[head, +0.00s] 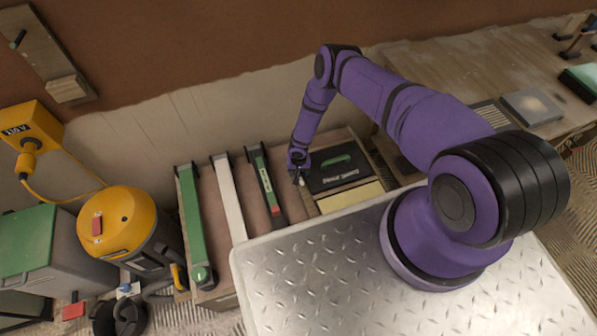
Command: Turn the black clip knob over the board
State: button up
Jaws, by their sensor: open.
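My gripper (299,181) points down at the end of the purple arm, just left of a black case with a green handle (338,180). It is small in view, and its fingers look apart and empty. A beige flat board (350,197) lies in front of the case. A brown wooden board (42,48) leans tilted at the upper left, with a small dark knob-like piece with green on it (18,39). I cannot tell for sure which piece is the black clip knob; one close to the gripper could be hidden behind it.
A dark and green level (265,186), a white bar (229,196) and a green bar (194,222) lie left of the gripper. A yellow vacuum (118,222) stands farther left. A wooden table (420,65) is at the back right. My metal deck fills the front.

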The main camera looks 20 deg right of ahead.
jog(key=c, duration=0.9)
jog(key=shift+c, duration=0.2)
jog(key=shift+n, duration=0.3)
jog(key=n, duration=0.3)
jog(key=shift+n, duration=0.4)
jog(key=n, duration=0.9)
jog(key=shift+n, duration=2.2)
